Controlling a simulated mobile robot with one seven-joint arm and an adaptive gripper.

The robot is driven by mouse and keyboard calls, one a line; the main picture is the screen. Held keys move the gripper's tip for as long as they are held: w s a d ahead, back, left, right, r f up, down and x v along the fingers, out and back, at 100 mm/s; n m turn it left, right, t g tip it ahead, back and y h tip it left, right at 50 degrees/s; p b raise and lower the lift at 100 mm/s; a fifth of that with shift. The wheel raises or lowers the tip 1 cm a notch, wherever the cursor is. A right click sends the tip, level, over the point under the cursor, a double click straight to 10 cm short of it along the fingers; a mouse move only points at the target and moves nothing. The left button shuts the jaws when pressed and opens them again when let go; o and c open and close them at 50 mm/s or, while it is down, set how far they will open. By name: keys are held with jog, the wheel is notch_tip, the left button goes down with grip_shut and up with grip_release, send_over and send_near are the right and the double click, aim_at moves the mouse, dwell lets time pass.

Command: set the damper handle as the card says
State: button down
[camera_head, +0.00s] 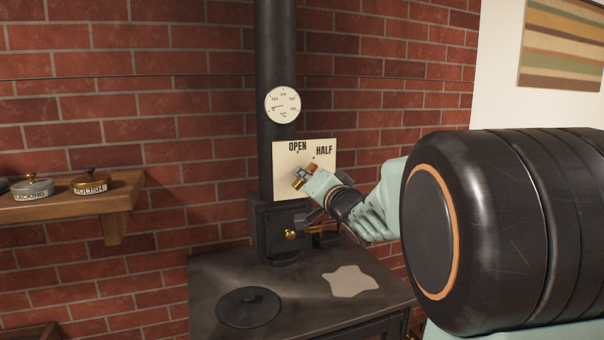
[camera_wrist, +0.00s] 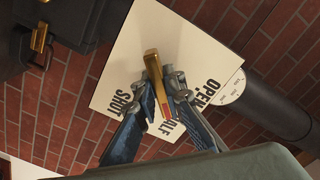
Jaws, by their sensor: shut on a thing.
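A cream plate (camera_head: 287,160) on the black stovepipe carries the words OPEN and HALF in the head view. In the wrist view the plate (camera_wrist: 125,50) also shows SHUT, and HALF is partly covered. The brass damper handle (camera_wrist: 152,65) stands over the plate, with a red mark near its end between my fingers. In the wrist view that end lies toward HALF. My gripper (camera_wrist: 166,100) is shut on the handle, and in the head view my gripper (camera_head: 306,176) hides most of it. I see no separate instruction card.
A dial thermometer (camera_head: 282,105) sits on the pipe above the plate. Below are a brass knob (camera_head: 290,235) and the stove top (camera_head: 215,275) with a round lid (camera_head: 248,306) and a pale flat patch (camera_head: 350,281). A wooden shelf (camera_head: 70,207) at left holds tins labelled BLACKING and POLISH.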

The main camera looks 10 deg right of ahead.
jog(key=shift+r, duration=0.1)
jog(key=c, duration=2)
grip_release()
jog(key=shift+s+d, duration=0.25)
jog(key=shift+s, duration=1)
jog(key=shift+s+d, duration=0.25)
jog(key=shift+s, duration=0.95)
jog(key=shift+s+d, duration=0.25)
jog(key=shift+s, duration=1)
